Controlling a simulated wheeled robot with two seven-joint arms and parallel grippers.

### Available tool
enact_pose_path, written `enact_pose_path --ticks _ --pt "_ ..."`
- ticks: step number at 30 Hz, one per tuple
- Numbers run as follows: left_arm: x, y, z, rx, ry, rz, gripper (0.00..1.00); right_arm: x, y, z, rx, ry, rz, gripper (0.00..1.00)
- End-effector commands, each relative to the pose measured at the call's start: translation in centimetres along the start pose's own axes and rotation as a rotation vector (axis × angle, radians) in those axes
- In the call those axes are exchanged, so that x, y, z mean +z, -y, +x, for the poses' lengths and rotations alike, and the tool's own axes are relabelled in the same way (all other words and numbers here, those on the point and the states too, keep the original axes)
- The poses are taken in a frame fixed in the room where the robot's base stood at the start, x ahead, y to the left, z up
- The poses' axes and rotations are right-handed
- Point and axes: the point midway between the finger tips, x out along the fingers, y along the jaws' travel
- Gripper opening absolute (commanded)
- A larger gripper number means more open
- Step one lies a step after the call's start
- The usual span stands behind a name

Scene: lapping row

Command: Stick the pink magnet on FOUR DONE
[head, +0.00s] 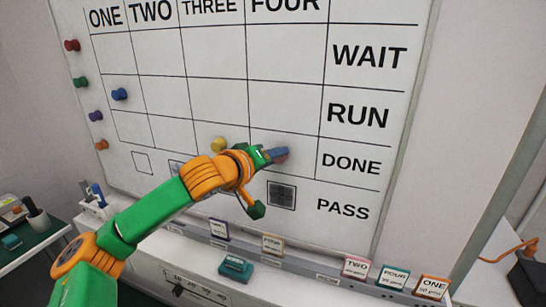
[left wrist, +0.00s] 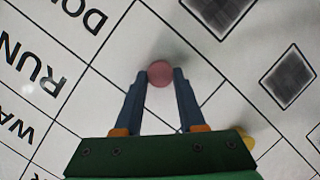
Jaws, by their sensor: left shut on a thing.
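The pink magnet (left wrist: 160,73) sits between the fingertips of my left gripper (left wrist: 161,80) in the left wrist view. In the head view my left gripper (head: 280,154) is shut on it, and only a sliver of pink (head: 282,161) shows under the fingers. The magnet is in front of the FOUR column and DONE row cell of the whiteboard (head: 285,103). A soft shadow lies beside it in the wrist view. I cannot tell whether it touches the board. My right gripper is not in view.
A yellow magnet (head: 218,145) is in THREE DONE and a blue one (head: 120,94) in ONE RUN. Red, green, purple and orange magnets line the left edge. A dark square (head: 282,195) is below the DONE row. Cards and an eraser (head: 235,267) are below the board.

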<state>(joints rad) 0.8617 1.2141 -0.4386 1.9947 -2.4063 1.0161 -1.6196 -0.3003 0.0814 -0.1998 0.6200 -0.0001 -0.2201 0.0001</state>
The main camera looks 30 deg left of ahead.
Motion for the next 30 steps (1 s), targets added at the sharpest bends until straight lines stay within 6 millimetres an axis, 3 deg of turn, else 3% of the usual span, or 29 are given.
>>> enact_pose_path --ticks 9,10,13,23,30 --pt "0.0 0.0 0.0 0.001 -0.001 0.0 0.0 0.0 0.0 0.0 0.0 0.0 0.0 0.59" --pt "0.0 0.0 0.0 0.001 -0.001 0.0 0.47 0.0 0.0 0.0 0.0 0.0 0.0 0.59" --pt "0.0 0.0 0.0 0.001 -0.001 0.0 0.74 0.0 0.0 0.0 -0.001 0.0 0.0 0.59" --pt "0.0 0.1 -0.4 0.001 -0.002 0.002 0.74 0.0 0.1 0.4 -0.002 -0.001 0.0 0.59" --pt "0.2 0.4 -5.2 0.0 -0.006 0.005 0.74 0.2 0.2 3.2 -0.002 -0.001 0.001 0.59"
